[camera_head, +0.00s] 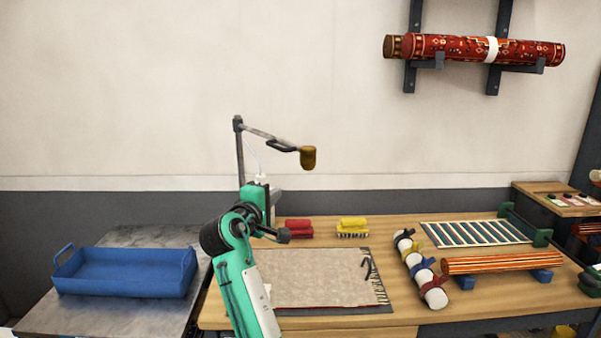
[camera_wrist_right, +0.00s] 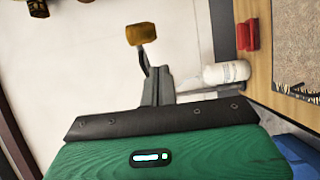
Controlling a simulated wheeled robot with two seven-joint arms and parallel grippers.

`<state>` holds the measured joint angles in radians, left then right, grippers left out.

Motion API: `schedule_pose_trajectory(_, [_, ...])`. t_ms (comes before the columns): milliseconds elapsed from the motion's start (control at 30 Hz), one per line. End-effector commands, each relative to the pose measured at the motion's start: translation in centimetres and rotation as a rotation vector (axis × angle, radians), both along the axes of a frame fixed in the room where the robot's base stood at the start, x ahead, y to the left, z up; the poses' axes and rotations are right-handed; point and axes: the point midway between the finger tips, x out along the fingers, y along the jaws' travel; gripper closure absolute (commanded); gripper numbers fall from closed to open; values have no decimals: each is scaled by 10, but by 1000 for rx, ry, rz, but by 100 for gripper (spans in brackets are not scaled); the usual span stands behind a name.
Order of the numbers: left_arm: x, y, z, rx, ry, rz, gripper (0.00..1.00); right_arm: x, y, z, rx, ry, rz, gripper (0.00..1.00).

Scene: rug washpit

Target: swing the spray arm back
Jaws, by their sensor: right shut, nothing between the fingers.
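The spray arm (camera_head: 262,132) reaches right from the top of a thin grey post (camera_head: 240,155) and ends in a brass-coloured spray head (camera_head: 308,157). It hangs above the back of the bench, and a dark hooked rod shows beside the head. My right gripper (camera_head: 257,193) is in front of the post, below the spray arm; its fingers are hidden there. In the right wrist view my shut, empty fingers (camera_wrist_right: 157,74) line up with the rod below the spray head (camera_wrist_right: 140,34); I cannot tell whether they touch. My left gripper is out of view.
A white bottle (camera_wrist_right: 227,73) is close to my fingers. A blue tray (camera_head: 125,272) stands left. A strapped white roll (camera_head: 420,270) lies right.

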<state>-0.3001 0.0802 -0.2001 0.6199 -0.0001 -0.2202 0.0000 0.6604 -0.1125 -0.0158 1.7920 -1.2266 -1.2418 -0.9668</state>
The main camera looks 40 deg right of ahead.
Motion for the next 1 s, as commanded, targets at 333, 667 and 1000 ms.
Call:
schedule_pose_trajectory(333, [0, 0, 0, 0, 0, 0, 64, -7, -3, 20, -17, -9, -30, 100])
schedule_pose_trajectory(667, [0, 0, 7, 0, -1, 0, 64, 1, -16, 21, -18, -8, -30, 100])
schedule_pose_trajectory(1000, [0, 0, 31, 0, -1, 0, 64, 36, -77, 23, -19, -6, -31, 100])
